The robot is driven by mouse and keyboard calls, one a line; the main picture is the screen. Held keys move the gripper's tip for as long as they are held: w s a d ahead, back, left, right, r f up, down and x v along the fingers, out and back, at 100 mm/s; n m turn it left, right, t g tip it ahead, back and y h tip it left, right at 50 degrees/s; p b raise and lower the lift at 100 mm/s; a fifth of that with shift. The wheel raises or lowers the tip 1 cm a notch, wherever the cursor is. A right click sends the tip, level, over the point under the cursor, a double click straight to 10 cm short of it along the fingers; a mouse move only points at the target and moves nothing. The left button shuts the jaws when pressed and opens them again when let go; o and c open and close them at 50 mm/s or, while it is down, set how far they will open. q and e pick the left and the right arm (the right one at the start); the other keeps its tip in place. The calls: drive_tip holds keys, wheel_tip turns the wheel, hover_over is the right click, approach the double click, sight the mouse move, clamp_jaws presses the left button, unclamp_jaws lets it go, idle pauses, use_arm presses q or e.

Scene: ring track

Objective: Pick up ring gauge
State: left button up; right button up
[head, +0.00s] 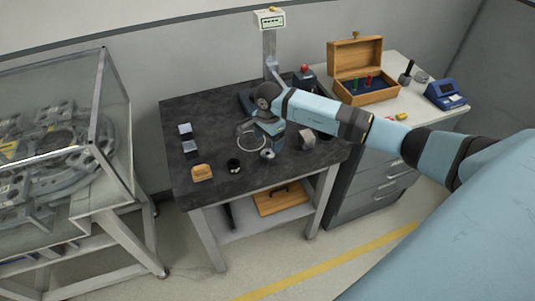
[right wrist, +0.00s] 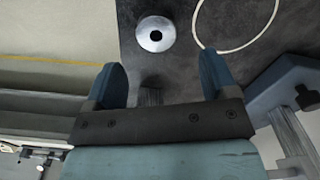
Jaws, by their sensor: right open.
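A small silver disc with a dark centre hole, which looks like the ring gauge (head: 267,155), lies flat near the front edge of the dark table (head: 215,120). The ring gauge also shows in the right wrist view (right wrist: 155,34), ahead of the fingers. My right gripper (head: 274,132) is above the table, a little behind the gauge. In the right wrist view my right gripper (right wrist: 162,80) is open, with nothing between its fingers. My left gripper is not in view.
A thin pale hoop (head: 240,143) lies beside the gauge. A black ring (head: 233,165), a wooden block (head: 202,172) and a grey block (head: 307,140) are nearby. A post stand (head: 270,50) rises behind. An open wooden box (head: 357,75) is on the right counter.

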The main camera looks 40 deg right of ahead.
sight(268, 152)
drive_tip(key=f, duration=0.1)
drive_tip(key=f+p, duration=0.1)
drive_tip(key=f, duration=0.2)
drive_tip(key=shift+s+a+f, duration=0.2)
drive_tip(key=shift+a+f, duration=0.1)
drive_tip(key=shift+f, duration=0.5)
drive_tip(key=shift+c, duration=0.2)
drive_tip(key=c, duration=1.1)
